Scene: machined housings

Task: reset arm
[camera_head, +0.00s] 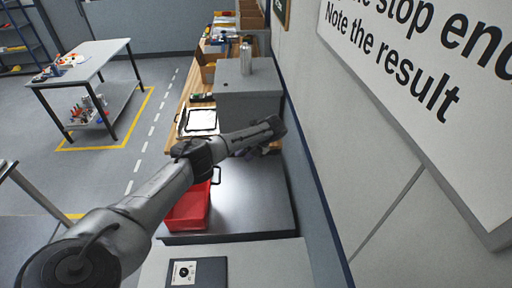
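My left arm reaches in from the lower left, over the dark bench top (258,205). Its dark far end, with the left gripper (272,138), is above the back of that bench top, just in front of the grey box (250,100) and close to the wall. The fingers are too small and dark to tell whether they are open or shut, and no held object can be made out. My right gripper is not in view.
A red bin (190,208) stands on the bench top, partly behind my arm. A silver cylinder (246,58) stands on the grey box. A wall with a large sign (425,80) bounds the right side. A grey table (82,62) stands across open floor at left.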

